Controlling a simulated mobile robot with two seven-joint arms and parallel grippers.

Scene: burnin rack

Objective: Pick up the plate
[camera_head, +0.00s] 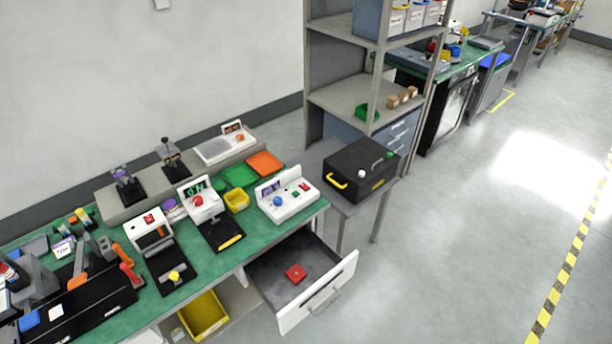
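No item is clearly marked as the plate. A small red square piece (296,272) with a raised middle lies flat in the open drawer (268,284) under the green-topped bench. A flat orange tray (265,163) and a flat green tray (240,177) lie side by side at the back right of the bench (190,288). I cannot tell which of these is the plate. Neither of my grippers shows in the head view.
White-and-black devices (220,232) and a white button box (288,201) crowd the bench. A black box with a yellow handle (360,170) sits on a grey stand beside it. A yellow bin (204,316) is below. Floor at right is clear.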

